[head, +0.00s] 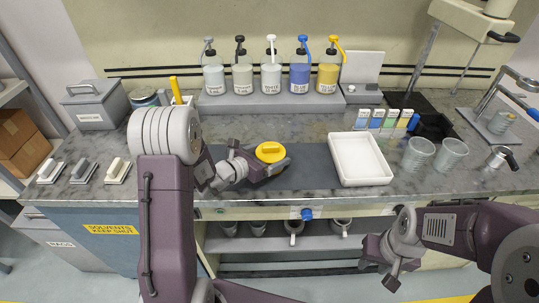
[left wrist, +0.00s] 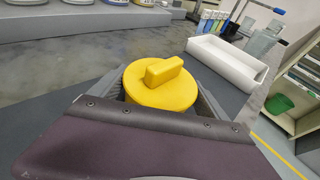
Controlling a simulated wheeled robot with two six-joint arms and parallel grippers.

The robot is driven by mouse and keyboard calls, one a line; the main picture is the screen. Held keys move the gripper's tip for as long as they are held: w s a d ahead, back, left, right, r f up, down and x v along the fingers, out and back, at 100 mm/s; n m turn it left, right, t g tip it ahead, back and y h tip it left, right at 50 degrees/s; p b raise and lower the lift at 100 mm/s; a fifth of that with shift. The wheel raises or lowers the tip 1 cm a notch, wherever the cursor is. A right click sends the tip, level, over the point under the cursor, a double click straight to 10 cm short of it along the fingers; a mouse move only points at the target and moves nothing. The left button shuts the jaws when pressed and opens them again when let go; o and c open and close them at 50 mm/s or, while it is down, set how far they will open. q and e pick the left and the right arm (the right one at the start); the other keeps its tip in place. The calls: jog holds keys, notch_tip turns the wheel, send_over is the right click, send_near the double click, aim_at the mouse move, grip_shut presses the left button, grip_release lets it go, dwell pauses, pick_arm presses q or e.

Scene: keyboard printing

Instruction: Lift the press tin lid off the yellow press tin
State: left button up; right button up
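The yellow press tin lid (head: 270,152) is a round disc with a raised bar handle on top. It sits on the dark mat near the middle of the bench, and it also shows in the left wrist view (left wrist: 163,88). The tin's body is hidden below the lid and behind my left gripper. My left gripper (head: 262,166) is low at the mat, with its fingers on either side of the lid. I cannot tell whether they press on it. My right gripper (head: 381,272) hangs in front of the bench, away from the lid, and holds nothing visible.
A white tray (head: 360,180) lies right of the lid. Pump bottles (head: 271,75) stand on a grey riser behind. Two clear cups (head: 418,155) are further right. A shelf with cups (head: 270,242) is below the bench.

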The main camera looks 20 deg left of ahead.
pick_arm(q)
jog(key=c, duration=0.5)
jog(key=o, duration=1.2)
jog(key=v, duration=0.9)
jog(key=shift+r, duration=0.1)
